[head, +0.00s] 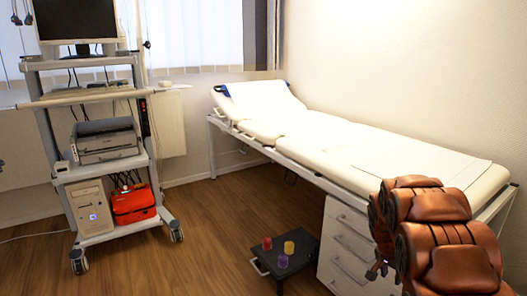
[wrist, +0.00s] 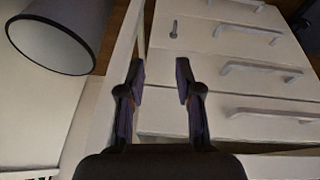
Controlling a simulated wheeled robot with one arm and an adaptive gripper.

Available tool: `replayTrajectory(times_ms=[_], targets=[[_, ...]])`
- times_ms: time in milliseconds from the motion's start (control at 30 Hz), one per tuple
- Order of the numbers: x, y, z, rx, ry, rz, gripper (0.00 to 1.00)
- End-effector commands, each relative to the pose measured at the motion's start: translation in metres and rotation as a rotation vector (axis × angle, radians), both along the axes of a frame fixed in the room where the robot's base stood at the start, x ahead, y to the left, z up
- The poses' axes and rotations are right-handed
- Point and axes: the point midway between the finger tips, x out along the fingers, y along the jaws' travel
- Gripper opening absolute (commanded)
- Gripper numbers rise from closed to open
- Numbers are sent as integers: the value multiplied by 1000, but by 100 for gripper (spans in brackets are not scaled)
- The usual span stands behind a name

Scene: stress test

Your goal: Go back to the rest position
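My arm shows at the lower right of the head view, folded in front of the bed and the white drawer cabinet. My gripper (head: 375,271) is at its lower left, small and partly hidden in that view. In the wrist view my gripper (wrist: 160,74) has its two dark fingers apart, with nothing between them. Behind the fingers are the white drawer fronts (wrist: 215,62) of the cabinet. I cannot tell how far the fingertips are from them.
The white drawer cabinet (head: 346,250) stands under the bed (head: 330,140). A low black stand (head: 285,271) holds a red cup (head: 267,243), a yellow cup (head: 289,247) and a purple cup (head: 283,261). A wheeled equipment cart (head: 107,168) stands left. Wooden floor between is clear.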

Motion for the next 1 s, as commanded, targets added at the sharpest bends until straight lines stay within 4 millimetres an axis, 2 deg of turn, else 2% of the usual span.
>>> replayTrajectory(times_ms=[33,300,700,1000], targets=[[-11,8,36,3,14,20,34],[-72,48,139,31,101,137,34],[-175,110,270,106,218,342,34],[-258,154,355,175,295,521,34]])
